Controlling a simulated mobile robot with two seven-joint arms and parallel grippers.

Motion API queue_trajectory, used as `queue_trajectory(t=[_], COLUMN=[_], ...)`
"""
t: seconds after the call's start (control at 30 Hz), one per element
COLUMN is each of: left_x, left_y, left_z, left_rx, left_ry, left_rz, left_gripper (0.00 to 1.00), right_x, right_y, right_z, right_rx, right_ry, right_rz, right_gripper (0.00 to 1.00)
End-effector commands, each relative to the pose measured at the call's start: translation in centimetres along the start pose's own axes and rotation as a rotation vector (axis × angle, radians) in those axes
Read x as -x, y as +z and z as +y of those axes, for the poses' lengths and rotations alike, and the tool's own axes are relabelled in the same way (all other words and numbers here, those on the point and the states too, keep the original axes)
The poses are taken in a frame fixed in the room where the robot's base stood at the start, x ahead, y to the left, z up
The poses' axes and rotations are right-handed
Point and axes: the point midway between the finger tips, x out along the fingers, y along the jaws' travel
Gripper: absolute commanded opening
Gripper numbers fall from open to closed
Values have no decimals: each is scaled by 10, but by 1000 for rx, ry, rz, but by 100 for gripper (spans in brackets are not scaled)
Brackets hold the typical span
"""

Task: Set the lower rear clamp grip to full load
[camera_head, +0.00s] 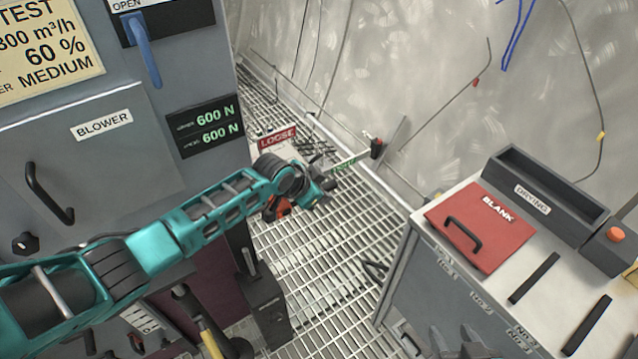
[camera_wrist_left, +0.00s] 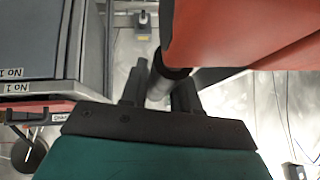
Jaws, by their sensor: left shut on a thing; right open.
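My left arm reaches in from the left, and its wrist is above the grating by the cabinet's far corner. In the left wrist view my left gripper (camera_wrist_left: 158,92) is shut on a dark round bar (camera_wrist_left: 170,70); a large red body lies just above it. I cannot tell which end of the clamp grip the bar is. In the head view a red LOOSE sign (camera_head: 277,138) and a green sign (camera_head: 346,164) stand near the wrist. The display (camera_head: 205,125) shows 600 N on both lines. My right gripper (camera_head: 465,346) is open and partly cut off at the bottom edge.
The blower cabinet (camera_head: 150,190) fills the left. A grey bench (camera_head: 455,205) with a red BLANK plate (camera_head: 485,240) and a DRYING tray (camera_head: 548,180) stands on the right. Open grating (camera_head: 330,270) lies between them. The steel wall bounds the back.

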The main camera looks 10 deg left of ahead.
Motion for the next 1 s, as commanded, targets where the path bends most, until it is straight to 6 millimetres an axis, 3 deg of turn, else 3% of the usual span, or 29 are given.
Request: queue_trajectory(t=[0.47,0.5,0.7,1.0], left_x=[-2,-2,-2,-1], left_y=[2,2,2,1], left_z=[0,0,0,-1], left_rx=[-4,-4,-3,-3], left_ry=[2,2,2,-1], left_rz=[-20,-20,-18,-16], left_gripper=[0,33,52,52], right_x=[1,1,1,1], right_y=[-2,-2,-2,-2], right_z=[-4,-4,-5,-4], right_rx=[-7,-7,-7,-2], right_ry=[-6,-6,-7,-7], right_rz=[-1,-1,-1,-2], right_gripper=[52,52,52,52])
